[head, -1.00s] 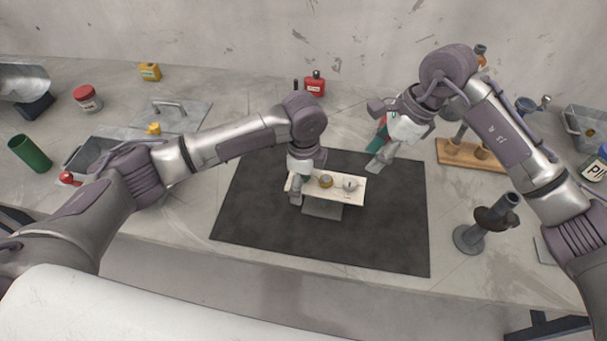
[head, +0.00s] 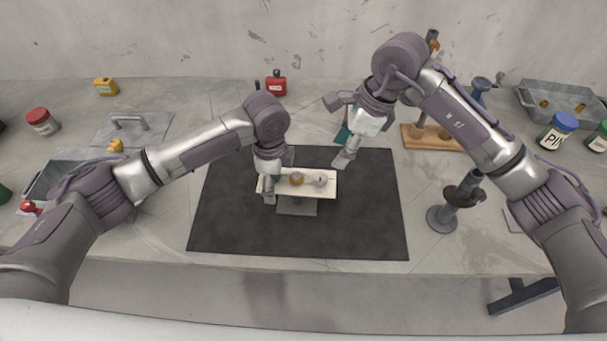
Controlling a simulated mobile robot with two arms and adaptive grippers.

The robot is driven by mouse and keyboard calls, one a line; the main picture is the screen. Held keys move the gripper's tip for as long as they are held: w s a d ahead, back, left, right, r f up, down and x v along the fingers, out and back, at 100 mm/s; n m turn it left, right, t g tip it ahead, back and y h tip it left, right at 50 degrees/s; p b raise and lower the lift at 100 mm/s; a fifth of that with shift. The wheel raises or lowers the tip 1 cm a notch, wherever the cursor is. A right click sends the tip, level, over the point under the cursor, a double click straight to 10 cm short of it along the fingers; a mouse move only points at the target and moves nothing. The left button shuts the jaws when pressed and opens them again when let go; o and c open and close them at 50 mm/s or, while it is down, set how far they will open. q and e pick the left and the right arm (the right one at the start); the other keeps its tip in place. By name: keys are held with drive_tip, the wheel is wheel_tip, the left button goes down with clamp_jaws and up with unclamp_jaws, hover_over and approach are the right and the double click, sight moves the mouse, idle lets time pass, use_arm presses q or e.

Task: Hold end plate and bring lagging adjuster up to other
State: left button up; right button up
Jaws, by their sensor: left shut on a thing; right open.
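The end plate is a cream board (head: 310,191) on a grey stand (head: 297,207), in the middle of the dark mat. Two small round adjusters sit on it: a brass one (head: 296,179) near the middle and a pale grey one (head: 320,179) towards the right. Which of them lags is too small to tell. My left gripper (head: 269,190) is shut on the plate's left end and hides that end. My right gripper (head: 345,157) is open, just above and beyond the plate's right end, apart from the adjusters as far as I can see.
The dark mat (head: 365,225) is clear around the stand. A teal object (head: 342,134) is partly hidden behind my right gripper. A dark spindle on a round base (head: 441,219) stands to the right, with a wooden rack (head: 414,139) behind. A red bottle (head: 276,86) stands near the wall.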

sight(321, 176)
drive_tip(key=a+f+m+t, duration=0.1)
drive_tip(key=f+m, duration=0.2)
drive_tip(key=a+f+m+t, duration=0.1)
drive_tip(key=f+m, duration=0.2)
drive_tip(key=a+f+m+t, duration=0.1)
drive_tip(key=f+m, duration=0.1)
drive_tip(key=f, duration=0.1)
drive_tip(key=shift+s+a+f+m, duration=0.1)
drive_tip(key=shift+s+a+m, duration=0.05)
drive_tip(key=shift+a+m, duration=0.2)
idle(0.4)
drive_tip(key=shift+d, duration=0.1)
drive_tip(key=shift+h, duration=0.3)
clamp_jaws()
